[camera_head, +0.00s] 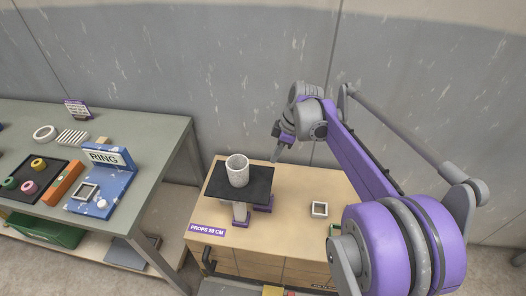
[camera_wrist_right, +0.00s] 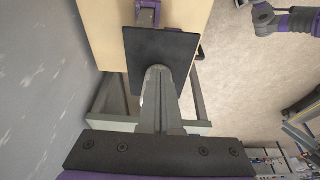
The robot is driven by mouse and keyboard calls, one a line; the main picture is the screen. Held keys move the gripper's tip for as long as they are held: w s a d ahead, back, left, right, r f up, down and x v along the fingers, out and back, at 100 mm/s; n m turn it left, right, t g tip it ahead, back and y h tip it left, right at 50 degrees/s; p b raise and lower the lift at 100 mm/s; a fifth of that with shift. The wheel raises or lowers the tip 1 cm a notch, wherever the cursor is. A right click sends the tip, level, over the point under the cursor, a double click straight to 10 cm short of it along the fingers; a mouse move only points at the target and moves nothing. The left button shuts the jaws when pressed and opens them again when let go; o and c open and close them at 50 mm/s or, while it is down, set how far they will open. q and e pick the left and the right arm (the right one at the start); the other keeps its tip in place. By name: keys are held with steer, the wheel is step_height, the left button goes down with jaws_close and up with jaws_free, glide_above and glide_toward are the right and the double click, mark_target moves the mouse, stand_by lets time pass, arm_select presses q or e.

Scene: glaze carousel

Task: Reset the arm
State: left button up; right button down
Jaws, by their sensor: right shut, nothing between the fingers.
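My right arm comes in from the right in the head view. Its gripper (camera_head: 277,156) hangs above the wooden cabinet, just right of a black square plate (camera_head: 258,190), and is shut and empty. A white cup (camera_head: 238,172) stands upright on that plate, apart from the gripper. In the right wrist view the shut fingers (camera_wrist_right: 160,76) overlap the near edge of the plate (camera_wrist_right: 162,50), and a pale sliver beside them may be the cup. My left gripper is not identifiable in either view.
A grey-green table (camera_head: 150,135) on the left holds a blue "RING" stand (camera_head: 112,182), a dark tray (camera_head: 22,190) of coloured rings and an orange block (camera_head: 63,184). A grey wall stands behind.

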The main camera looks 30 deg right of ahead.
steer(key=s+a+f+m+t+h, duration=0.1)
steer(key=s+a+m, duration=0.4)
steer(key=s, duration=0.5)
steer(key=s+a+f+m+t+h, duration=0.1)
steer(key=s+a+f+m, duration=0.3)
steer(key=s+a, duration=0.6)
steer(key=shift+f+m+t+h+p, duration=0.3)
steer(key=shift+m+t+p, duration=0.2)
steer(key=shift+t, duration=0.1)
steer(key=shift+s, duration=0.1)
